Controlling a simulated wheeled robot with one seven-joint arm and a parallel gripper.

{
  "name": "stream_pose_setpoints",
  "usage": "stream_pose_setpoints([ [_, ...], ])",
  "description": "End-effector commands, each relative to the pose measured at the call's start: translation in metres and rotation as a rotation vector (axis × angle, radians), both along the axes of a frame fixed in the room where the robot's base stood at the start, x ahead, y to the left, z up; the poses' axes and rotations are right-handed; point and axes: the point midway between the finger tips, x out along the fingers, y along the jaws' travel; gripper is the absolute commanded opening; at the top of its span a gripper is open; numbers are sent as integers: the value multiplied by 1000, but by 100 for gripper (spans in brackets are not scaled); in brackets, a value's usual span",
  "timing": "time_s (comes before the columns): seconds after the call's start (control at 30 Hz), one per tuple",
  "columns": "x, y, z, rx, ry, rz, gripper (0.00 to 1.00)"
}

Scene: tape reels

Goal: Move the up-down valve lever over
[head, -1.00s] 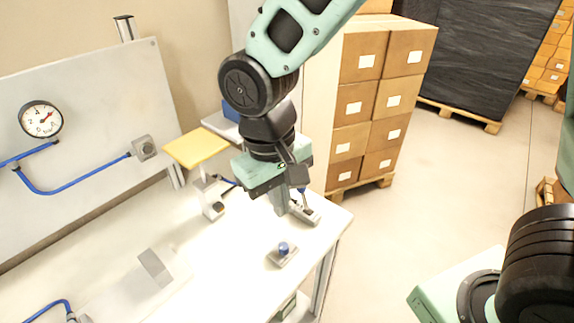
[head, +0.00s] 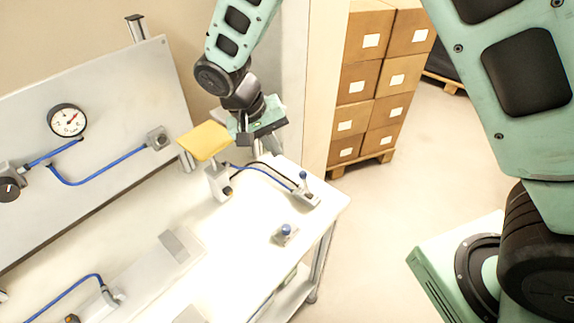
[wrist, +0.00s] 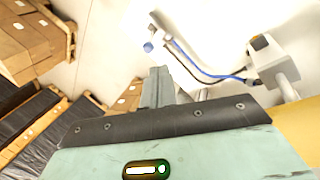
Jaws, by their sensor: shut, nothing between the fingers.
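The valve lever (head: 304,181) is a thin grey handle on a small grey valve block (head: 309,198) near the right end of the white table, standing roughly upright in the head view. A blue hose and a black one run to the block. In the wrist view the lever's blue tip (wrist: 148,46) shows beyond my fingers. My gripper (head: 264,149) is shut and empty, up and left of the lever in the head view and apart from it. Its fingers lie together in the wrist view (wrist: 160,80).
A blue-knobbed part (head: 286,231) stands in front of the valve. A grey stand (head: 217,183) and yellow plate (head: 204,140) are left of my gripper. A gauge panel (head: 105,90) rises behind the table (head: 235,255). Stacked cartons (head: 365,85) stand behind.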

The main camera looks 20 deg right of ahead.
Motion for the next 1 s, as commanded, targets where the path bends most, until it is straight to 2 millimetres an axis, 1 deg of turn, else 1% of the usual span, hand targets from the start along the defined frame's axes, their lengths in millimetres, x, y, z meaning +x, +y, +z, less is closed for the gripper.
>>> stream_pose_setpoints([
  [0.17,-1,-7,-15,-3,4,-1,0],
  [0.4,-3,-24,-54,-3,6,0,0],
  [0.6,-4,-33,-80,-2,3,0,0],
  [0.8,-4,-37,-91,0,1,0,0],
  [1.0,-3,-37,-92,1,1,0,0],
])
